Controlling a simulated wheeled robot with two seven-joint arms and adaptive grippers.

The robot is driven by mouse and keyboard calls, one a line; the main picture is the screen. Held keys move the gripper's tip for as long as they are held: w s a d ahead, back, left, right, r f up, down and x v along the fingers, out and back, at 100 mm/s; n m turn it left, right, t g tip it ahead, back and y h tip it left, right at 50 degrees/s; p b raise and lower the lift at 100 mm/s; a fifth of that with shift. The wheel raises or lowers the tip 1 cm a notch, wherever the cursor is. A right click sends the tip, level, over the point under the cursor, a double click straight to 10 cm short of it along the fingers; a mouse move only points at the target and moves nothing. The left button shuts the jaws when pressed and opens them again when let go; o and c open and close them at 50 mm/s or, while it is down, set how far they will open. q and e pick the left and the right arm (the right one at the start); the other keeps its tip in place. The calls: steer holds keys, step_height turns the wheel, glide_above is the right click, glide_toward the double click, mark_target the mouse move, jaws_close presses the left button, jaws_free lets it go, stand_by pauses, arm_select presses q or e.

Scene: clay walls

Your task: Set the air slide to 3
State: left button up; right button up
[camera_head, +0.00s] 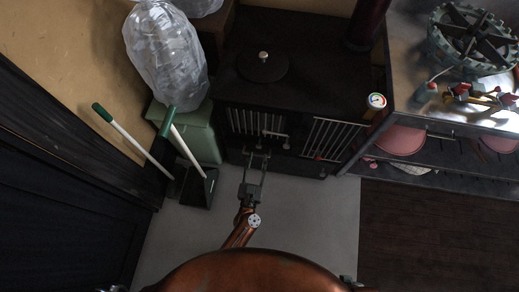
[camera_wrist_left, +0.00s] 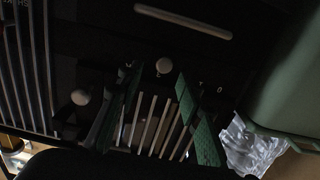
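The black stove (camera_head: 310,95) stands ahead, with barred panels on its front. In the left wrist view a pale round knob (camera_wrist_left: 164,65) sits on the dark front, with small pale marks near it; a "0" (camera_wrist_left: 220,90) reads to its right, the others are too dim to read. I take this knob to be the air slide's; its setting cannot be read. My left gripper (camera_head: 259,156) is open before the stove's lower front. In the wrist view its green-padded fingers (camera_wrist_left: 158,78) stand apart on either side below the knob, with no visible grip. My right gripper is not in view.
A second knob (camera_wrist_left: 80,97) and a pale bar handle (camera_wrist_left: 185,20) are on the stove front. Left of the stove are a green bin (camera_head: 200,135) with a clear bag (camera_head: 165,50) and a dustpan (camera_head: 193,187). A workbench (camera_head: 430,115) stands right.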

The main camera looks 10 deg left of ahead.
arm_select(q)
steer(key=s, duration=0.5)
steer(key=shift+s+a, duration=0.2)
steer(key=shift+s, duration=0.2)
